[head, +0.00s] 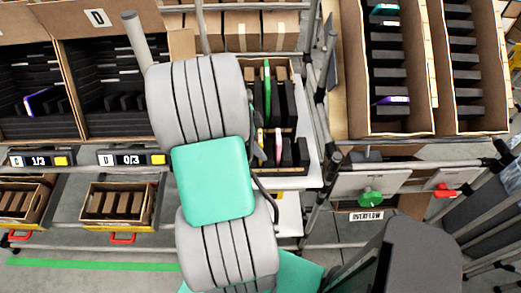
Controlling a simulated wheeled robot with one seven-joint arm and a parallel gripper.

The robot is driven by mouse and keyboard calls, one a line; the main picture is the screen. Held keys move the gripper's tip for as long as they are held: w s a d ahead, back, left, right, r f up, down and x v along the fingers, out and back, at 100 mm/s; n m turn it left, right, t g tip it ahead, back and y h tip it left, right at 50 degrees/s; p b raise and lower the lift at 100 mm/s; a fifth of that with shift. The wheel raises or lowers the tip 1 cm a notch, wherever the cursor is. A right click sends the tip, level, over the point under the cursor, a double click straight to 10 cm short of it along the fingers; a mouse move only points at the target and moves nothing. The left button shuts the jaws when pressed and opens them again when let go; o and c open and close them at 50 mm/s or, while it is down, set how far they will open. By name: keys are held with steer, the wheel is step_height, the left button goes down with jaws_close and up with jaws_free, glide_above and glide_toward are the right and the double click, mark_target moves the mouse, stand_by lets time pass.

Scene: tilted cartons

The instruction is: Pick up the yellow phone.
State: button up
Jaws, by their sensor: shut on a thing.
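I cannot make out a yellow phone in the head view. A carton (298,88) behind my arm holds upright slim items, among them a green one (267,95), a pink one (278,142) and several black ones. My grey and teal arm reaches over the left side of this carton and covers part of it. My gripper is hidden behind the arm, so what it holds does not show.
Tilted cartons with black slots stand at left (68,85) and upper right (350,80). A purple phone (40,98) sits in the left one; a teal phone (385,9) and a purple-edged phone (392,100) sit at right. Metal rack posts (318,200) stand close beside my arm.

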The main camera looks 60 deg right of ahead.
steer(key=c, duration=0.8)
